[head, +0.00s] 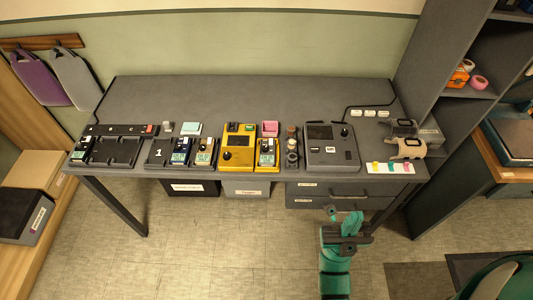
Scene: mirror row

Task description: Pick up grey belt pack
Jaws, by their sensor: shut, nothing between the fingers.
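Several small pack-like devices with coloured faces stand along the grey table (240,92). One dark pack (79,154) is at the far left, one dark pack (180,151) is left of centre, and a paler greyish pack (204,151) is just right of it. Another pack (266,153) stands at the right side of a yellow unit. They are too small to tell for sure which is the grey belt pack. My gripper (343,217) is shut and empty, in front of the table's right part, apart from all the packs.
A yellow unit (238,150) and a grey console (333,147) stand on the table. Headset-like items (406,149) and a strip of coloured tabs (390,168) are at the right end. Drawers (330,194) are under the table; floor in front is clear at left.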

